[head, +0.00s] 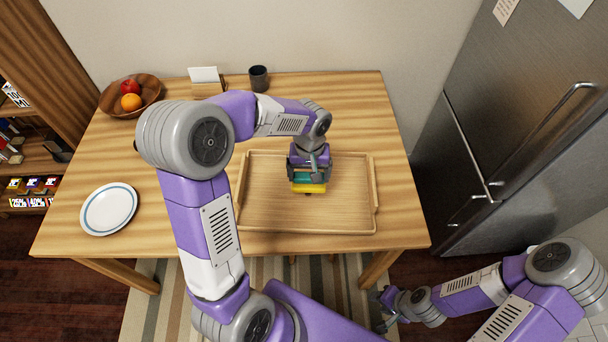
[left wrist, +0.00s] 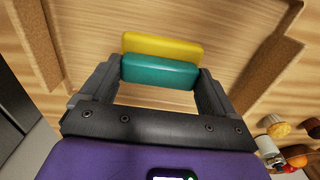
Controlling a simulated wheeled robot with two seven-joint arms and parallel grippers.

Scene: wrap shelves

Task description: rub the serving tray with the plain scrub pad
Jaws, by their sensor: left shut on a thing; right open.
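The wooden serving tray (head: 270,212) lies on the table, with raised rims at its sides. It also fills much of the left wrist view (left wrist: 235,30). My left gripper (head: 309,178) is over the middle of the tray and shut on the scrub pad (head: 310,188). The pad has a teal upper layer and a yellow lower layer, and in the left wrist view (left wrist: 160,70) it sits between the two fingers. The pad is at or just above the tray surface; I cannot tell if they touch. My right gripper (head: 383,310) is open and empty, low in front of the table.
A white plate with a blue ring (head: 109,209) lies at the table's left. A fruit bowl (head: 146,94), a napkin holder (head: 208,88) and a dark cup (head: 259,78) stand along the back. A fridge (head: 500,120) stands right of the table; shelves (head: 35,150) are at left.

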